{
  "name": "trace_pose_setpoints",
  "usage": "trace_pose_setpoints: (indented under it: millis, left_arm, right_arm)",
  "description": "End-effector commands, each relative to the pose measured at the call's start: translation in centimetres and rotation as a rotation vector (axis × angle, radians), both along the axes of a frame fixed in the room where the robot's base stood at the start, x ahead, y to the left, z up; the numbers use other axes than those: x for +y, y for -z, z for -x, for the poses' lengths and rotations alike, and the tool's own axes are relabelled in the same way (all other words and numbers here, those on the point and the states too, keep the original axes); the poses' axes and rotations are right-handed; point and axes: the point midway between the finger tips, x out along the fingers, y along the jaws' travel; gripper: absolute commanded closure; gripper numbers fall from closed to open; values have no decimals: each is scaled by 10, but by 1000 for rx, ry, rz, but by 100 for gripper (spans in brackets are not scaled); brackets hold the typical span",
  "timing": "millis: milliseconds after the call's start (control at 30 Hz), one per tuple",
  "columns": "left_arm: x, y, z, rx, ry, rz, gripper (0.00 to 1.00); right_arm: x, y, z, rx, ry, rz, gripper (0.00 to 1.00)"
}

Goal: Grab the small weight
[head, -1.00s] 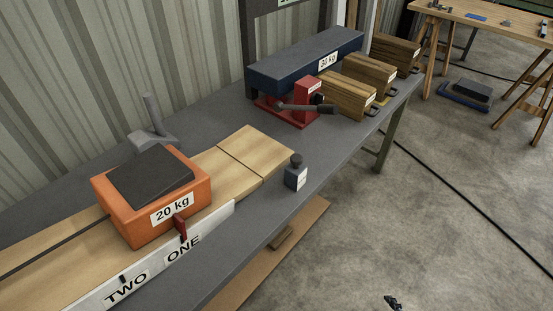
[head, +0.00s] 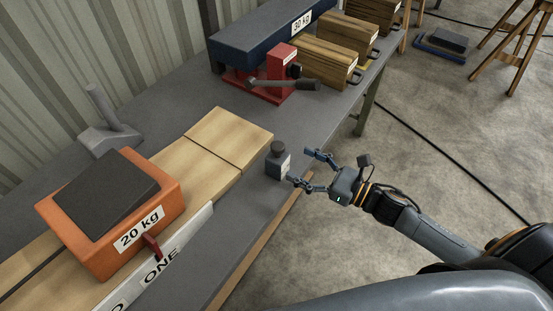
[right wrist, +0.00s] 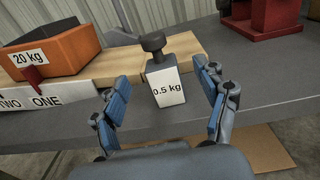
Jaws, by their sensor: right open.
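The small weight (head: 279,162) is a dark grey block with a round knob on top. It stands upright on the grey bench near its front edge, beside the end of the wooden boards. In the right wrist view the small weight (right wrist: 166,86) shows a "0.5 kg" label. My right gripper (head: 300,168) is open and comes in from the right at the bench edge, its fingers pointing toward the weight. In the right wrist view the open fingers of my right gripper (right wrist: 160,105) frame the weight on both sides, without visible contact. My left gripper is not in view.
An orange 20 kg block (head: 118,247) sits on the wooden boards (head: 228,137) at the left. A red clamp (head: 282,68) with a handle, a blue 30 kg block (head: 262,36) and wooden blocks (head: 328,62) stand farther back. The floor right of the bench is clear nearby.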

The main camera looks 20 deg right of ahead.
Motion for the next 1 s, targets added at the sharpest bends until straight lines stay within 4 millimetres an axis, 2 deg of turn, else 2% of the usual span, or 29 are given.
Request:
trace_pose_setpoints:
  millis: [100, 333, 600, 900, 933, 1000]
  left_arm:
    - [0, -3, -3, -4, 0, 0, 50]
    - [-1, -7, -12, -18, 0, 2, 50]
    - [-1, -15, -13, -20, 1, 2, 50]
    - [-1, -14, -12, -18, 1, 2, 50]
    - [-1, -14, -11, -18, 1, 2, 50]
    - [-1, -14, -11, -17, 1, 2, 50]
  right_arm:
    - [9, -1, -12, 0, 2, -1, 26]
    - [20, 3, -23, 3, 2, -2, 26]
    - [46, 12, -50, 1, 2, -3, 26]
    - [50, 14, -55, 3, 2, -1, 26]
    - [50, 14, -55, 3, 2, -1, 28]
    - [50, 14, -55, 3, 2, -1, 43]
